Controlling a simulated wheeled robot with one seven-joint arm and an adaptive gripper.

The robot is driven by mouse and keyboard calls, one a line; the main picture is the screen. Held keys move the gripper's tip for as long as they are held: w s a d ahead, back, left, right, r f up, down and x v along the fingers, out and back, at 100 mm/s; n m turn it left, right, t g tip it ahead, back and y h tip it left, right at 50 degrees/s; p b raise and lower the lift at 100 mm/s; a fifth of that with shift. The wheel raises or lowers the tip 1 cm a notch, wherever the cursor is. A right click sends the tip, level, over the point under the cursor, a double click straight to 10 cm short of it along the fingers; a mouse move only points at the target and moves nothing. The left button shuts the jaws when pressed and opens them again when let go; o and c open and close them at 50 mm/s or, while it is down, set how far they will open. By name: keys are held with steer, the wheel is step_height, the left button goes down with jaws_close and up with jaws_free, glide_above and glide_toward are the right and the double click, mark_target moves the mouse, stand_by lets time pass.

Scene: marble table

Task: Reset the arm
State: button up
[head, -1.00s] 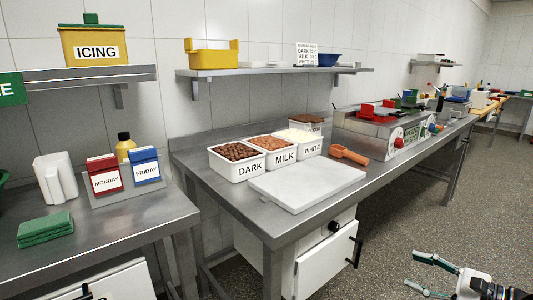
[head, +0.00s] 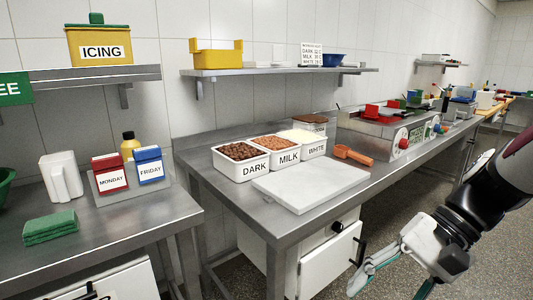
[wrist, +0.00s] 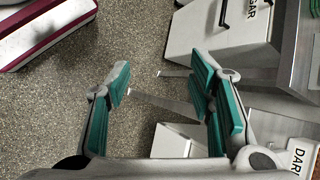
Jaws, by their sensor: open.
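My gripper (wrist: 158,88) is open and empty in the wrist view, its two teal-padded fingers spread apart above the speckled floor. In the head view my gripper (head: 392,284) hangs at the bottom right, in front of the steel table and its white cabinet, partly cut by the lower edge. My arm runs from there to the right edge. Nothing is between the fingers.
The steel table (head: 240,215) carries tubs of dark (head: 240,152), milk and white chocolate, a white board (head: 312,184) and an orange scoop (head: 352,155). A white cabinet (head: 330,262) is below. Open floor (wrist: 135,45) lies under my gripper.

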steer(key=s+d+r+n+t+h, duration=0.25)
steer(key=s+n+h, duration=0.45)
steer(key=s, duration=0.9)
step_height(320, 180, up, 23)
steer(key=t+h+p, duration=0.1)
steer(key=t+p, duration=0.2)
steer(key=p, duration=1.7)
steer(key=shift+f+m, duration=0.2)
steer(key=shift+m, duration=0.2)
steer(key=shift+w, duration=0.1)
